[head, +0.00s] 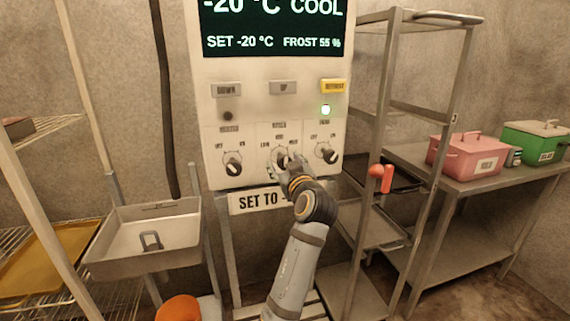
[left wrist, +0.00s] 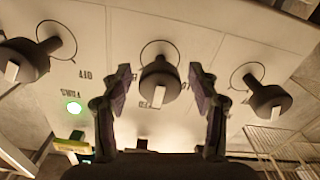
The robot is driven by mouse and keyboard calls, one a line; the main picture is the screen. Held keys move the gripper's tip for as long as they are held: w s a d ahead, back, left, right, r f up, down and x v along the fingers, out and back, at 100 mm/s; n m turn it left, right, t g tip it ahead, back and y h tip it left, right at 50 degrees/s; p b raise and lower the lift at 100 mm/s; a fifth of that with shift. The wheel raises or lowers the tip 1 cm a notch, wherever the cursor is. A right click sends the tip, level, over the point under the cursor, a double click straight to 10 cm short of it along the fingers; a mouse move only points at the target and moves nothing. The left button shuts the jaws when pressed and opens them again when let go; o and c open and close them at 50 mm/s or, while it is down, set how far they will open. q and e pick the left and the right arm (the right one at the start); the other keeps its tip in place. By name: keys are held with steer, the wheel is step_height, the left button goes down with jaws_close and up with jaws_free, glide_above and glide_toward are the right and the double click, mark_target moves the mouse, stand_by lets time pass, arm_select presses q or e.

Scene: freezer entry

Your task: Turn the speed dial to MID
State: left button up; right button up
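The speed dial is the middle one of three black knobs on the white control panel (head: 243,108). In the head view the middle knob (head: 281,158) is partly covered by my left gripper (head: 285,165), which reaches up to it from below. In the left wrist view the same knob (left wrist: 159,80) sits between the two spread fingers of my left gripper (left wrist: 160,92), with a gap on each side. The fingers are open and not closed on it. The markings around the dial are too small or covered to read the pointer surely. My right gripper is not in view.
A left knob (head: 232,162) and a right knob (head: 326,152) flank the middle one. A green light (head: 326,109) glows below the yellow button (head: 333,86). A metal sink (head: 150,240) stands at left. Pink (head: 466,157) and green (head: 535,142) boxes sit on the right table.

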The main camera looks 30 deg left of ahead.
arm_select(q)
steer(key=shift+r, duration=0.15)
step_height(320, 180, up, 10)
steer(key=shift+f, duration=0.1)
stand_by(0.3)
stand_by(0.4)
